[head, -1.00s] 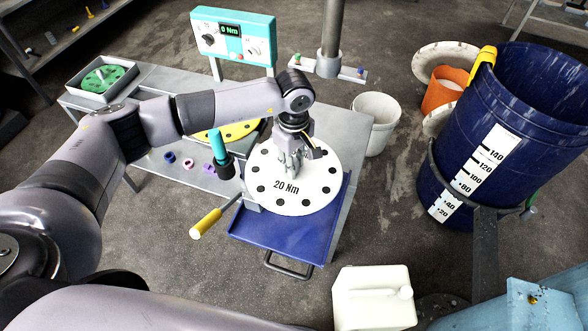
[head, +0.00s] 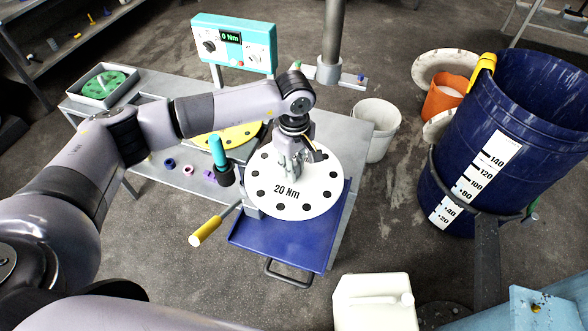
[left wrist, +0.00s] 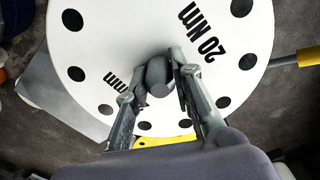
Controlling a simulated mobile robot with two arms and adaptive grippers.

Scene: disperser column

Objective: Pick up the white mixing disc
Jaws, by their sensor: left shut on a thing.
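The white mixing disc (head: 300,200) has black holes round its rim and "20 Nm" printed on it. It lies above the blue tray at the table's front end. My left gripper (head: 289,168) is over the disc's middle, pointing down. In the left wrist view the gripper (left wrist: 160,85) has its fingers on either side of a grey central knob (left wrist: 158,72), shut on it. The white disc (left wrist: 100,35) fills most of that view. Whether the disc is clear of what is under it cannot be told. My right gripper is not in view.
A yellow disc (head: 235,131) lies just behind the white one, and a green disc (head: 103,84) sits in a tray at the back left. A yellow-handled tool (head: 205,226) and a teal-handled tool (head: 216,150) are left of the disc. A blue tray (head: 290,240) juts out in front.

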